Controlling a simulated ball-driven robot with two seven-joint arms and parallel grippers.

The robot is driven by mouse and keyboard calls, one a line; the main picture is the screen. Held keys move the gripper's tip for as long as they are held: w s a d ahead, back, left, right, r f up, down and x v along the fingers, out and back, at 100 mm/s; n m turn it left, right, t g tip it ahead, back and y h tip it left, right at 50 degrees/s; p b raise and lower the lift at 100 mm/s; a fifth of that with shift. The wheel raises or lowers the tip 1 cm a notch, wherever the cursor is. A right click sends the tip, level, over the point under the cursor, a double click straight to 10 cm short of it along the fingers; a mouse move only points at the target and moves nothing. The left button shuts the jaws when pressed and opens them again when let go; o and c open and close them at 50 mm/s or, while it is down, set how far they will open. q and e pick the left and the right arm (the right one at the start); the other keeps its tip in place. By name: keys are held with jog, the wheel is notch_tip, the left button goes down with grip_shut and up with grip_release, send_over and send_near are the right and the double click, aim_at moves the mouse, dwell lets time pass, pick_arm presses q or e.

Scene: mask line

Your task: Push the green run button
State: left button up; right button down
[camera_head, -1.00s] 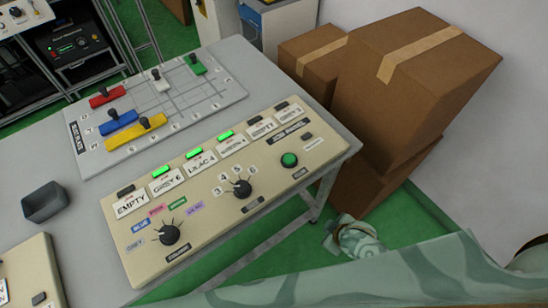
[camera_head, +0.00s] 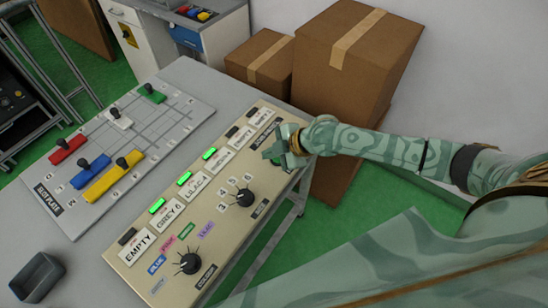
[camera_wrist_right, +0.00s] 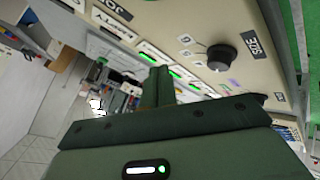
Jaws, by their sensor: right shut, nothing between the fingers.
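The cream control panel (camera_head: 218,222) lies along the front of the grey table, with lit green lamps, label cards and two black knobs. My right gripper (camera_head: 272,154) is over the panel's far right end, where the green run button was seen earlier. It is shut and empty. It covers the button's place, so I cannot tell whether the fingers touch the button. In the right wrist view the shut fingers (camera_wrist_right: 158,86) point towards the panel (camera_wrist_right: 180,28), with a black knob (camera_wrist_right: 221,57) to their right. The button cannot be made out there. My left gripper is not in view.
A plate with red, blue, yellow, white and green pieces (camera_head: 155,145) lies behind the panel. A small grey bin (camera_head: 37,278) sits at the near left. Cardboard boxes (camera_head: 350,75) stand beyond the table's right end, close to my right arm.

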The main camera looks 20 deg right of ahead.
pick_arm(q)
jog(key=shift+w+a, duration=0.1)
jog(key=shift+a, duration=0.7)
pick_arm(e)
jog(key=w+d+r, duration=0.3)
jog(key=d+r, duration=0.1)
jog(key=d, duration=0.1)
jog(key=shift+d+f, duration=0.1)
jog(key=shift+f, duration=0.05)
notch_tip(320, 180, down, 8)
jog(key=b, duration=0.6)
jog(key=shift+f, duration=0.15)
pick_arm(q)
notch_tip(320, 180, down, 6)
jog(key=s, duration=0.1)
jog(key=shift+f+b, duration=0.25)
jog(key=shift+b, duration=0.05)
pick_arm(e)
jog(key=shift+f, duration=0.25)
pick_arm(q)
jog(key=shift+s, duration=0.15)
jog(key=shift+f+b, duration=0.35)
pick_arm(e)
jog(key=shift+f, duration=0.35)
